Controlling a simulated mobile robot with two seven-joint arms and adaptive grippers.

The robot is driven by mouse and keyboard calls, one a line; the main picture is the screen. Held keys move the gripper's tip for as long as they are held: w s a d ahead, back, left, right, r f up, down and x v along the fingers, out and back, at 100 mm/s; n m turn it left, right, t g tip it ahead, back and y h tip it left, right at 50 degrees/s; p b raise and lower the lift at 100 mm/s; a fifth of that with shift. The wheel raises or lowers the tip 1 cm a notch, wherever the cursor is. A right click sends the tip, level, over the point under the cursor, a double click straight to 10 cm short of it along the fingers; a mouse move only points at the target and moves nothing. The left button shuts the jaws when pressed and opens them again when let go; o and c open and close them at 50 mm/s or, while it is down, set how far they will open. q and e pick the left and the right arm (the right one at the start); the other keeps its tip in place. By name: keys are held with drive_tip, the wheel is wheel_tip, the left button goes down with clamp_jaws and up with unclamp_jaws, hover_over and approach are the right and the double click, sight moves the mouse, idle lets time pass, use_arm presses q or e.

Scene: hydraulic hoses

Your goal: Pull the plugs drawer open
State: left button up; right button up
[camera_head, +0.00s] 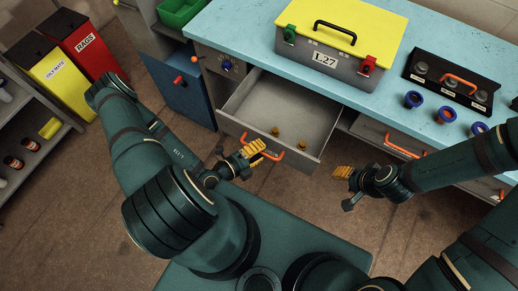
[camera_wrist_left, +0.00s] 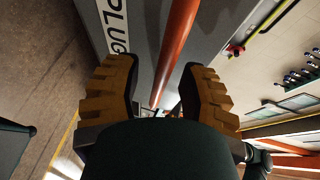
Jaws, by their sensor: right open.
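The plugs drawer (camera_head: 312,152) is pulled out from under the blue bench, with a few brass plugs (camera_head: 275,131) inside. Its orange handle (camera_head: 276,156) is on the front, and it also shows in the left wrist view (camera_wrist_left: 174,50) beside a white label reading "PLUG", the rest cut off. My left gripper (camera_head: 258,149) is at the left part of the handle. In the left wrist view its yellow fingers (camera_wrist_left: 160,72) stand apart, with the handle between them and gaps visible beside it. My right gripper (camera_head: 338,172) is open and empty, right of the drawer front.
A grey case with a yellow lid, labelled L27 (camera_head: 328,62), stands on the bench (camera_head: 232,22). Another drawer with an orange handle (camera_head: 400,147) is shut to the right. A blue cabinet door (camera_head: 180,88) stands left of the drawer. Floor between the grippers is clear.

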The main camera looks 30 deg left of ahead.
use_arm(q)
drive_tip(key=shift+a, duration=0.1)
drive_tip(key=v, duration=1.2)
drive_tip(key=shift+r, duration=0.1)
